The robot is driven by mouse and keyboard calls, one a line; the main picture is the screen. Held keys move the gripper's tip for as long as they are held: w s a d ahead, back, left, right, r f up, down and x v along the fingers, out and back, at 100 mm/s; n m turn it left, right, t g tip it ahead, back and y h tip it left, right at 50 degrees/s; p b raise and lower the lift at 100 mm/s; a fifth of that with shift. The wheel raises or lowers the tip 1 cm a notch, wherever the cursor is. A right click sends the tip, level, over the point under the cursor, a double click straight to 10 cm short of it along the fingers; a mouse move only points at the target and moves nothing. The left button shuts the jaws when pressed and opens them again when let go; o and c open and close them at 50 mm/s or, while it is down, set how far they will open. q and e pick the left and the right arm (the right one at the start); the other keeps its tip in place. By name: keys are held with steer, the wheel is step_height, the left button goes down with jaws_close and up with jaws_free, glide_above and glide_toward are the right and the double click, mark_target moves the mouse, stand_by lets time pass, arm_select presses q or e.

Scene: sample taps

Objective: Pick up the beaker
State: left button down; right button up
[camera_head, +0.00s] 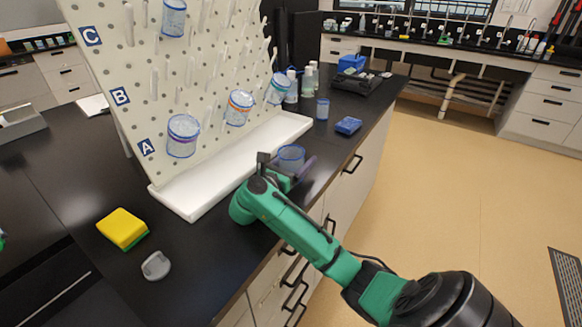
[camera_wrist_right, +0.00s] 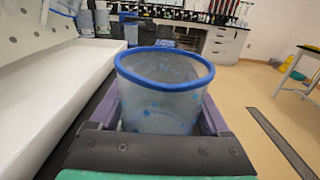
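The beaker (camera_head: 291,157), clear with a blue rim, is upright at the counter's front edge, just right of the white tray. In the right wrist view the beaker (camera_wrist_right: 162,95) fills the middle, with blue specks on its wall. My right gripper (camera_head: 284,166) is low around it, one purple finger on each side; the fingers also show in the right wrist view (camera_wrist_right: 162,118). I cannot tell whether they press on the wall. The beaker's base is hidden. Only a green sliver, perhaps of my left arm, shows at the left edge; my left gripper is out of view.
A white pegboard (camera_head: 200,80) holds several blue-marked beakers above its white tray (camera_head: 225,165). A yellow sponge (camera_head: 122,228) and a grey object (camera_head: 156,265) lie on the left counter.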

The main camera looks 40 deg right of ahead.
steer(key=shift+c, duration=1.4)
step_height(320, 180, up, 10)
steer(key=b, duration=0.1)
steer(key=o, duration=0.6)
steer(key=shift+c, duration=0.2)
steer(key=c, duration=0.4)
